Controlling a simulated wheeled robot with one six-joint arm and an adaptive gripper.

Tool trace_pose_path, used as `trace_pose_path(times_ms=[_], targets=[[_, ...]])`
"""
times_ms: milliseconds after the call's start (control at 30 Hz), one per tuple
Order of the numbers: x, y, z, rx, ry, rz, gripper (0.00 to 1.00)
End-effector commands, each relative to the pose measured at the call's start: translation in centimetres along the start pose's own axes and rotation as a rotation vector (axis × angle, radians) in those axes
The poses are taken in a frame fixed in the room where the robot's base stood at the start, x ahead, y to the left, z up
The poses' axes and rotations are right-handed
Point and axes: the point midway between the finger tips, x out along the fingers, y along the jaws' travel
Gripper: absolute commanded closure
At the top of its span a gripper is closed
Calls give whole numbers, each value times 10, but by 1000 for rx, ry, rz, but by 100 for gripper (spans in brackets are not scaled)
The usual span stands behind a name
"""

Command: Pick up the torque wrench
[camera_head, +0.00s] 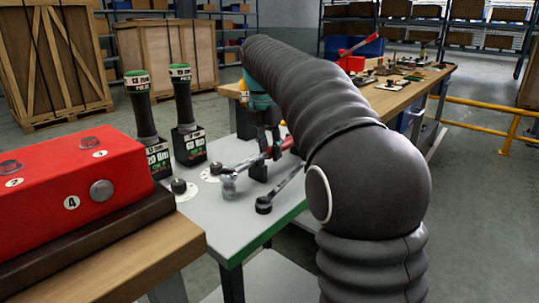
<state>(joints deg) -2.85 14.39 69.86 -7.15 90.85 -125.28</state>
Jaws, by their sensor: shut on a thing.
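Two wrenches show on the grey table (217,228). One has a bright metal head (228,186), a shaft running up and right, and a red section (284,146) near its far end. A darker wrench (264,205) lies beside it, to the right, its far end hidden behind my arm. My gripper (260,166) reaches down from its teal wrist and is shut on the red-handled wrench around its shaft. The fingertips are small and partly hidden. I cannot tell whether that wrench is clear of the table. Which one is the torque wrench is not readable.
Two upright black tools with green tops (139,84) (181,75) stand left of my gripper. A red block (75,185) with numbered bolts sits on a wooden bench at left. Another bench (415,97) with tools stands behind right, near yellow rails (510,128).

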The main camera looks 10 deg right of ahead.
Motion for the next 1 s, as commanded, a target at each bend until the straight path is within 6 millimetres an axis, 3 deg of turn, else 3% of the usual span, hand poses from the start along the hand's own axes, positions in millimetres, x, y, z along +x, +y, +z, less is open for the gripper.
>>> trace_pose_path(times_ms=[333,600,1000], targets=[[-6,0,1,0,-2,2,100],[-47,0,8,2,-2,6,100],[-82,-67,56,6,-1,4,100]])
